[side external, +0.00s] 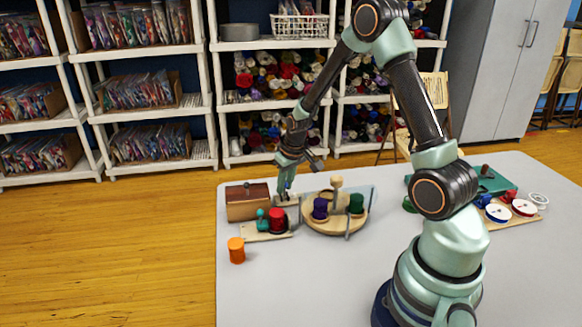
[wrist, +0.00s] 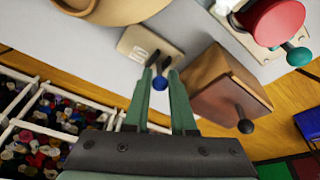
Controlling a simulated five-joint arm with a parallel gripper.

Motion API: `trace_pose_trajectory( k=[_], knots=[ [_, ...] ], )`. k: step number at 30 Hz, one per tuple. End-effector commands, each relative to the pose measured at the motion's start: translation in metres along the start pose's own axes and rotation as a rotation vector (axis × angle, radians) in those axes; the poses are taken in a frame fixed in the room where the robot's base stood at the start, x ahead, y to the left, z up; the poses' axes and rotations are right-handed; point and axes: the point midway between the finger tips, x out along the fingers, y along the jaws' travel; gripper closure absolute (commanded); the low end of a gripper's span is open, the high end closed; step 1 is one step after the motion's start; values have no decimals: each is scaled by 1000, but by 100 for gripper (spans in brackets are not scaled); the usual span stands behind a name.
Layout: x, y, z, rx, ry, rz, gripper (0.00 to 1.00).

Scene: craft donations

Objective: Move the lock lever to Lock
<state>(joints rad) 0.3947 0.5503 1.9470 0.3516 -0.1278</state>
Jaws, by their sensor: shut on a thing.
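A small beige plate (wrist: 135,42) with a pale marking lies on the table in the wrist view. A lever with a blue knob (wrist: 160,83) stands at its near end, between my fingers. I take it for the lock lever. My gripper (wrist: 160,66) is shut on it, with the green fingers close on either side. In the side view my gripper (side external: 286,196) points down at the plate, between a wooden box and a round wooden stand. There the fingers hide the lever. I cannot read a Lock label or tell which position the lever is in.
The wooden box (side external: 247,203) with a dark knob stands close to the left. The round stand (side external: 334,222) with spools is close to the right. A red spool (side external: 277,222) on a board and an orange cup (side external: 236,250) sit nearer.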

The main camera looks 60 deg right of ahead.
Motion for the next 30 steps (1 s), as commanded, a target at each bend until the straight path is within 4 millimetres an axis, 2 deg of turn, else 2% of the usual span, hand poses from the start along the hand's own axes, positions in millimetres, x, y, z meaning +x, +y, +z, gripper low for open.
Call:
trace_pose_trajectory(
  k=[8,22,23,24,25,30],
  knots=[
    [-1,-2,-1,-4,3,-1,100],
    [0,-7,10,-3,1,-4,100],
    [0,-7,10,-3,1,-4,73],
    [0,-7,10,-3,1,-4,57],
    [0,-7,10,-3,1,-4,52],
    [0,-6,10,-1,2,-3,52]
  ],
)
